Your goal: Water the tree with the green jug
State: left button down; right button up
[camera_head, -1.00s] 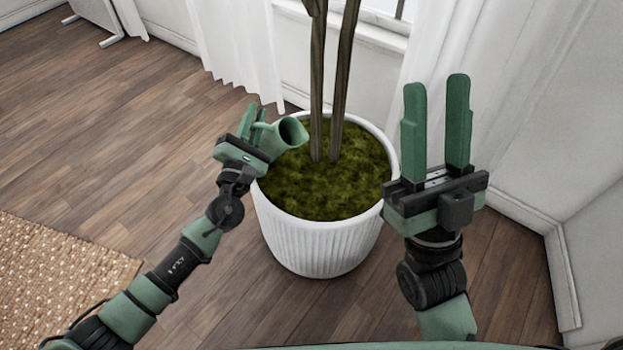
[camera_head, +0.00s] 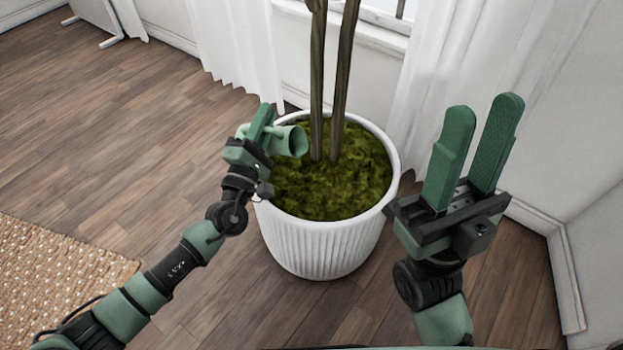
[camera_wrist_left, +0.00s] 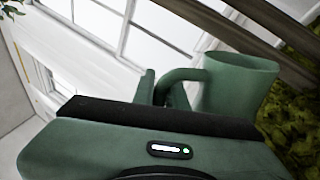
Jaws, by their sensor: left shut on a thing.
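The green jug (camera_head: 288,141) is tipped on its side over the left part of the white ribbed pot (camera_head: 318,250). Its mouth points right, toward the trunks. My left gripper (camera_head: 259,128) is shut on the jug at its handle side. In the left wrist view the jug (camera_wrist_left: 238,85) and its curved handle show beyond the gripper (camera_wrist_left: 160,92). The tree (camera_head: 317,90) has two slim trunks rising from green moss (camera_head: 330,187); its top is out of the head view. No water is visible. My right gripper (camera_head: 481,148) is open and empty, right of the pot.
White curtains (camera_head: 238,50) hang behind the pot, with a window (camera_head: 385,12) between them. A white wall (camera_head: 575,120) is close on the right. A woven rug (camera_head: 60,270) lies at lower left. Wooden floor (camera_head: 110,130) on the left is clear.

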aim_at(273, 131)
pick_arm(q)
jog(key=shift+s+d+m, duration=0.1)
jog(key=shift+d+m, duration=0.15)
jog(key=shift+m, duration=0.15)
jog(key=shift+s+d+f+m+h+b, duration=0.35)
jog(key=shift+d+f+m+h+b, duration=0.15)
jog(key=shift+d+m, duration=0.1)
jog(key=shift+s+a, duration=0.3)
jog(key=shift+s+f, duration=0.1)
jog(key=shift+s, duration=0.45)
jog(key=shift+s+d+f+m, duration=0.25)
jog(key=shift+m, duration=0.25)
dwell(1.1)
